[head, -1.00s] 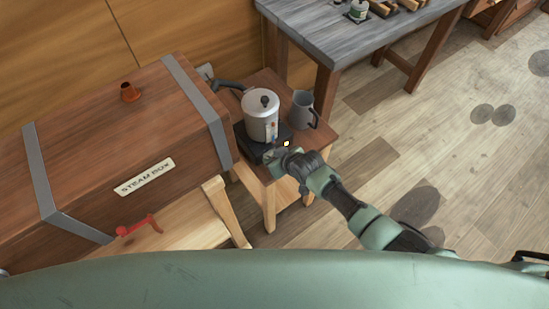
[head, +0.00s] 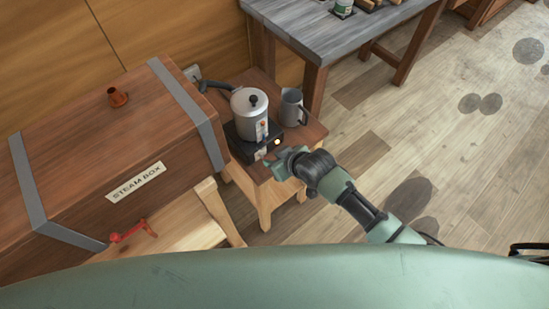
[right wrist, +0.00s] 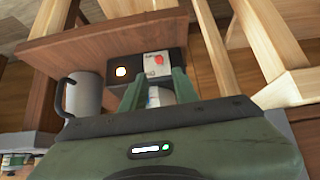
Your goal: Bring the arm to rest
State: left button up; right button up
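My right gripper (head: 277,168) is beside the front of the black burner (head: 233,143) on the small wooden stand. In the right wrist view my right gripper (right wrist: 157,75) shows two green fingers apart with nothing held between them. Beyond them the burner (right wrist: 178,64) carries a panel with a red button (right wrist: 159,60) and a lit lamp (right wrist: 121,72). The lamp also glows in the head view (head: 277,142). My right arm reaches out from the lower right. My left gripper is not in view.
A lidded kettle (head: 249,117) stands on the burner, with a hose towards the steam box (head: 105,135). A grey jug (head: 291,107) stands beside it on the stand (head: 312,132). A grey-topped workbench (head: 335,35) is behind. Floor to the right is clear.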

jog(key=s+d+f+m+g+h+b, duration=0.1)
jog(key=s+d+f, duration=0.3)
jog(key=f, duration=0.4)
jog(key=s+d+f+m+h+b, duration=0.15)
jog(key=s+d+f, duration=0.25)
jog(key=f, duration=0.5)
jog(key=s+d+f+m+g+h+b, duration=0.1)
jog(key=s+d+f+b, duration=0.1)
jog(key=s+d+f, duration=0.45)
jog(key=s+d+f+g+b, duration=0.1)
jog(key=s+d+f, duration=0.1)
jog(key=s+f, duration=0.3)
jog(key=s+d+f+m+g+h+b, duration=0.1)
jog(key=s+f, duration=0.5)
jog(key=s, duration=0.7)
jog(key=s+d+f+g+b, duration=0.1)
jog(key=s+d+f, duration=0.2)
jog(key=s+f, duration=0.3)
jog(key=s, duration=0.3)
jog(key=shift+s+d+f+g, duration=0.2)
jog(key=shift+d+f+g, duration=0.05)
jog(key=shift+g, duration=0.05)
